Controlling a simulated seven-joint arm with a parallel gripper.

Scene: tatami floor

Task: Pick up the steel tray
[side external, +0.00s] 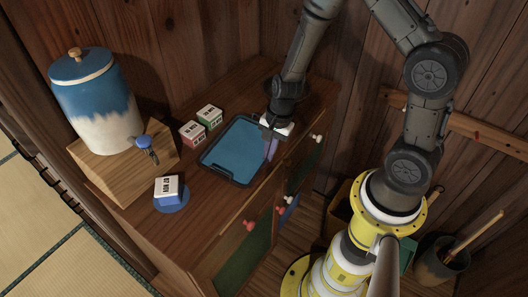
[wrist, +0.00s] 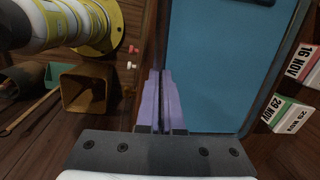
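The tray (side external: 232,145) is a shallow rectangle with a blue inside and a dark rim, and lies on top of the wooden cabinet in the side view. In the wrist view the tray (wrist: 222,60) fills the upper right. My gripper (side external: 270,152) points down at the tray's right edge in the side view. Its purple fingers (wrist: 161,85) are close together at the tray's long rim in the wrist view, with the rim running in between them. Any clearance under the tray is too small to tell.
Red and green date blocks (side external: 193,132) (side external: 210,116) stand left of the tray. A white date block (side external: 168,188) sits on a blue disc. A blue-and-white dispenser (side external: 96,105) stands on a wooden block (side external: 130,175). The cabinet's front edge drops off beside the gripper.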

